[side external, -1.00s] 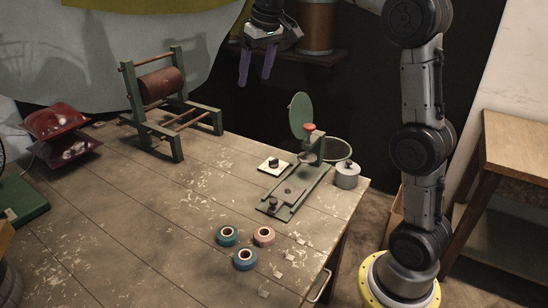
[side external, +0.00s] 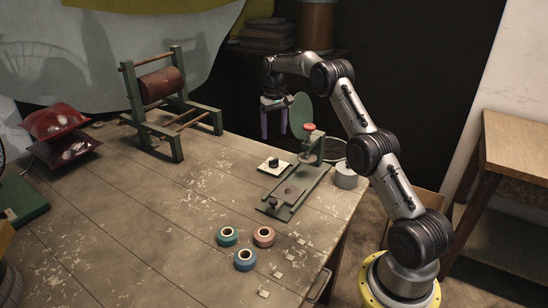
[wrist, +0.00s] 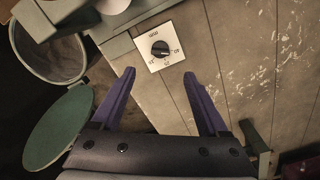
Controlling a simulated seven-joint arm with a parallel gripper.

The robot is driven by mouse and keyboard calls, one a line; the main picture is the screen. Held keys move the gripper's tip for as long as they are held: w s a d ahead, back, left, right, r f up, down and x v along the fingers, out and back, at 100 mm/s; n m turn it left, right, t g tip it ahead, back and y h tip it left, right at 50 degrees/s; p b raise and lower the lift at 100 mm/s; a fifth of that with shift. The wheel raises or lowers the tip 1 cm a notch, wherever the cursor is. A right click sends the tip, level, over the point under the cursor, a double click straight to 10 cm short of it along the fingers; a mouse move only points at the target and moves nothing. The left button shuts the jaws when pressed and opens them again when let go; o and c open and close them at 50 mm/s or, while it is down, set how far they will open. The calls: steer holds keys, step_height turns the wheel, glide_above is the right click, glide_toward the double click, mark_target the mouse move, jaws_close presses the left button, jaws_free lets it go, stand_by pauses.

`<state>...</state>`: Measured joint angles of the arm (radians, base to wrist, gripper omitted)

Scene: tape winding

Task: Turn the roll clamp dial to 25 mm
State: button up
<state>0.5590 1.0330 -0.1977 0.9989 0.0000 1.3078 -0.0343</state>
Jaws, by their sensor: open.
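The roll clamp dial is a black round knob (wrist: 160,48) on a white square plate (wrist: 150,62) with small printed numbers and a light mark on the knob. The numbers are too small to read surely. In the side view the plate (side external: 264,165) lies flat on the table beside the green clamp stand (side external: 297,190), with the knob (side external: 273,162) on top. My gripper (side external: 274,134) points down above and behind the dial, apart from it. In the wrist view its two purple fingers (wrist: 159,73) are spread and empty, with the dial just beyond the tips.
The stand carries a green disc (side external: 300,112) and a red knob (side external: 309,127) close to my gripper's right. Several tape rolls (side external: 245,259) lie in front. A wooden winding frame (side external: 165,95) stands left. The table middle is clear.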

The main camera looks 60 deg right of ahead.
mark_target(274, 160)
step_height(274, 160, down, 11)
steer(key=shift+f, duration=0.15)
stand_by(0.4)
jaws_close()
